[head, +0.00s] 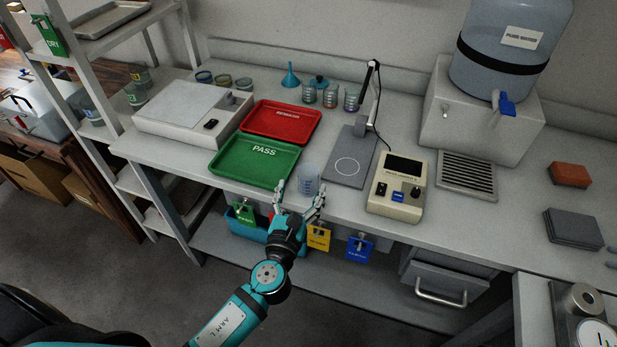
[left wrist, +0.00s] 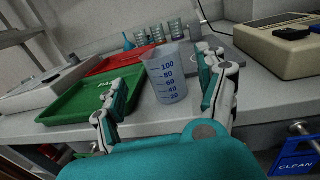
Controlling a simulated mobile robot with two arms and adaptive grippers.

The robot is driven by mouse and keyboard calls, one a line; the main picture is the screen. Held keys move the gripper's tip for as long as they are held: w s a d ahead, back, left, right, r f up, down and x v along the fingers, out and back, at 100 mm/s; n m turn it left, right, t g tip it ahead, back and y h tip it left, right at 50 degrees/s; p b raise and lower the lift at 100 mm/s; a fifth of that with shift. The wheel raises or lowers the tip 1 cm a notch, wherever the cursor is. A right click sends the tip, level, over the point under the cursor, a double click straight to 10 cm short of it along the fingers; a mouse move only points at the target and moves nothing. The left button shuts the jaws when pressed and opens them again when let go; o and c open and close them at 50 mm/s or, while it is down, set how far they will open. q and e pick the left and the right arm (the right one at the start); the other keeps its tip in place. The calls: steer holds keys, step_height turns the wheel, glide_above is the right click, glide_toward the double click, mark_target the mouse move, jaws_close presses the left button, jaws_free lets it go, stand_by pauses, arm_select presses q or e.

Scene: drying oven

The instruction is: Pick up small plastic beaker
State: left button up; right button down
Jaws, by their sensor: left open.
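The small plastic beaker (head: 308,179) is clear and bluish and stands upright near the front edge of the bench, just right of the green tray. In the left wrist view the beaker (left wrist: 171,74) shows dark graduation marks up to 100. My left gripper (head: 299,192) is open, with its fingers pointing at the beaker from the front. In the left wrist view the beaker appears between the fingertips of my left gripper (left wrist: 163,84). Whether a finger touches it cannot be told. My right gripper is not in view.
The green PASS tray (head: 226,172) and red tray (head: 260,135) lie left of the beaker. A grey stand base (head: 342,174) and a beige instrument (head: 394,208) stand to the right. Glass beakers (head: 330,97) stand behind. Coloured tags (head: 318,238) hang below the front edge.

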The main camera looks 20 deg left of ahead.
mark_target(306, 182)
arm_select(q)
steer(key=shift+w+f+p, duration=0.15)
steer(key=shift+w+p, duration=0.05)
steer(key=shift+w, duration=1.35)
steer(key=shift+w+f+p, duration=0.1)
steer(key=shift+w+p, duration=0.05)
steer(key=shift+w, duration=1.4)
steer(key=shift+s, duration=0.1)
steer(key=shift+c, duration=0.4)
steer(key=c, duration=0.9)
steer(key=shift+c, duration=0.4)
steer(key=shift+r, duration=0.2)
